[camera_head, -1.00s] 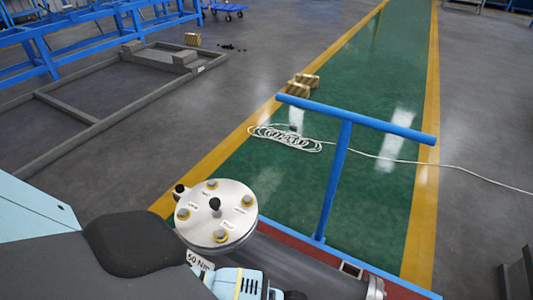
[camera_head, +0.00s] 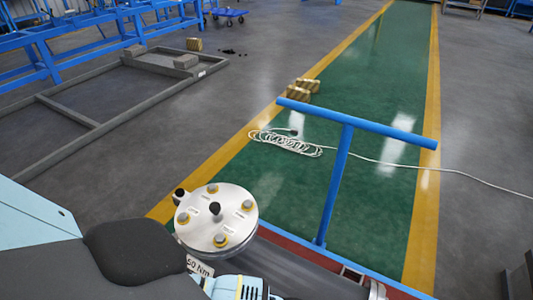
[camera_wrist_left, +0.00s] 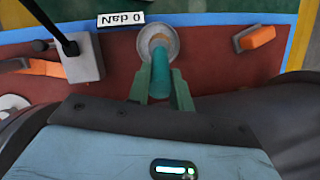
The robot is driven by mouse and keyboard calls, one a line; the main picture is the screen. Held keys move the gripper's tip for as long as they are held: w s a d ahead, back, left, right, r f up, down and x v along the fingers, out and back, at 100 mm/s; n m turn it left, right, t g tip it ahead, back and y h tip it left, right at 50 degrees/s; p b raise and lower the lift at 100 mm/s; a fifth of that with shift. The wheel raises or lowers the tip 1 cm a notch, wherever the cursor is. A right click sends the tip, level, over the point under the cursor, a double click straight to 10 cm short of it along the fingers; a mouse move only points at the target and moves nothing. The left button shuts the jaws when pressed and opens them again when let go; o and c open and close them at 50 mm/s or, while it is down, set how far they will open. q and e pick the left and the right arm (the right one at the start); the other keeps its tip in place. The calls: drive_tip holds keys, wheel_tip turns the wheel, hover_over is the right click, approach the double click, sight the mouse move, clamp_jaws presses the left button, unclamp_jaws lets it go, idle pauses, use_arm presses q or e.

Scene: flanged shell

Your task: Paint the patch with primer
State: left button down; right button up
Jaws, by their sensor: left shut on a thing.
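In the left wrist view my left gripper (camera_wrist_left: 160,90) is shut on a teal, rod-like handle (camera_wrist_left: 160,72). The handle's far end reaches a round grey pot or ring (camera_wrist_left: 171,38) with a tan middle, on a dark red surface (camera_wrist_left: 212,68). I cannot tell whether the tip is inside it or above it. In the head view a round silver flanged cover (camera_head: 232,225) with yellow-ringed bolts and a black centre knob stands at the lower middle. I cannot make out a patch. The left gripper and right gripper do not show in the head view.
In the wrist view a grey block (camera_wrist_left: 84,62) with a black cable and an orange item (camera_wrist_left: 255,38) flank the pot. A blue T-shaped rail (camera_head: 340,160) rises beyond the cover. A white cable (camera_head: 285,143) lies coiled on the green floor.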

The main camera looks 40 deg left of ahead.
use_arm(q)
drive_tip(key=shift+f, duration=0.3)
drive_tip(key=shift+s+f, duration=0.1)
drive_tip(key=shift+f, duration=0.05)
idle(2.2)
wheel_tip(320, 180, up, 2)
drive_tip(key=p, duration=0.2)
drive_tip(key=shift+p, duration=0.4)
wheel_tip(320, 180, up, 3)
drive_tip(key=shift+f+p, duration=0.2)
drive_tip(key=shift+p, duration=1.05)
wheel_tip(320, 180, up, 2)
drive_tip(key=shift+r+p, duration=0.15)
drive_tip(key=shift+p, duration=1.1)
drive_tip(key=shift+r, duration=0.2)
